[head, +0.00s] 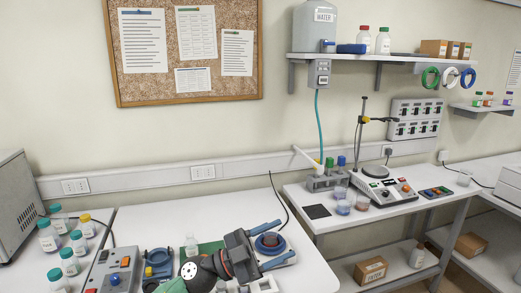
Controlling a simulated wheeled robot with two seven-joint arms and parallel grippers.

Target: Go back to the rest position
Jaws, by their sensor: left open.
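My left gripper (270,246) is low in the middle of the head view, above the near white table (130,222). Its two blue-grey fingers are spread apart and point right, with nothing held between them. A round blue and red device (270,243) on the table shows behind and between the fingers. My right gripper is not in view.
Several teal-capped bottles (69,262) stand at the left beside a grey machine (17,205). A control box (112,272) sits left of my arm. Another bench (330,222) at right holds beakers and a hotplate stand (378,187). The near table's back area is clear.

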